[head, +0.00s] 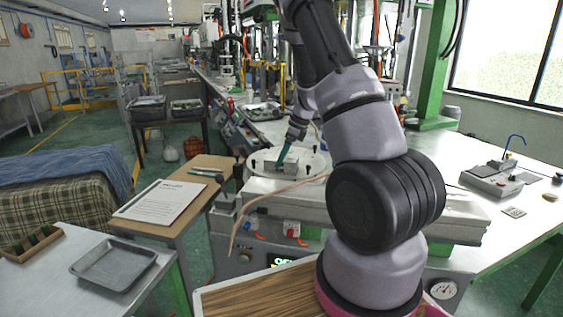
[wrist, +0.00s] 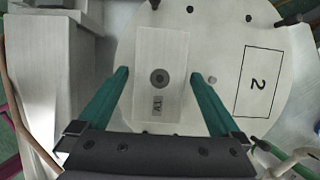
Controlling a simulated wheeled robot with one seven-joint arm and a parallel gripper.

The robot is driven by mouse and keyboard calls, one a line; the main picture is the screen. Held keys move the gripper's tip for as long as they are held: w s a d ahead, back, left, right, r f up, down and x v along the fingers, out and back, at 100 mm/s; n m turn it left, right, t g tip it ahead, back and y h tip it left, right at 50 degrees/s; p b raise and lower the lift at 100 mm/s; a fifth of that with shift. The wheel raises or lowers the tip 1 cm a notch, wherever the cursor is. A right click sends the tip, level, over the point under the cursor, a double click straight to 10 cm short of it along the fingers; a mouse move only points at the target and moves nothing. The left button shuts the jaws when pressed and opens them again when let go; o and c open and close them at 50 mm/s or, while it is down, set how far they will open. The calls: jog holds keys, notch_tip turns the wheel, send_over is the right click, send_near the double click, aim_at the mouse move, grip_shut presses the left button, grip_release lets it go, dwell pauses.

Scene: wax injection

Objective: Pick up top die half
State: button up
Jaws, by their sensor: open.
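The top die half is a pale rectangular metal block (wrist: 163,55) with a round dark-ringed hole and a small label. It lies on a round white plate (wrist: 215,50) marked with a boxed "2". My gripper (wrist: 158,75) is open, with one green finger on each side of the block's near part; I cannot tell whether they touch it. In the head view the block (head: 289,165) sits on the round plate at the machine, with my gripper (head: 283,160) at it. Whether a lower half lies beneath is unclear.
Dark pegs (wrist: 291,20) stand around the plate's rim. A grey block (wrist: 60,60) is left of the plate. In the head view, a clipboard (head: 160,200), an empty metal tray (head: 113,266) and a grey control box (head: 492,180) lie to the sides.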

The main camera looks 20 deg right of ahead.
jog(key=shift+f, duration=0.2)
dwell(0.5)
jog(key=c, duration=1.6)
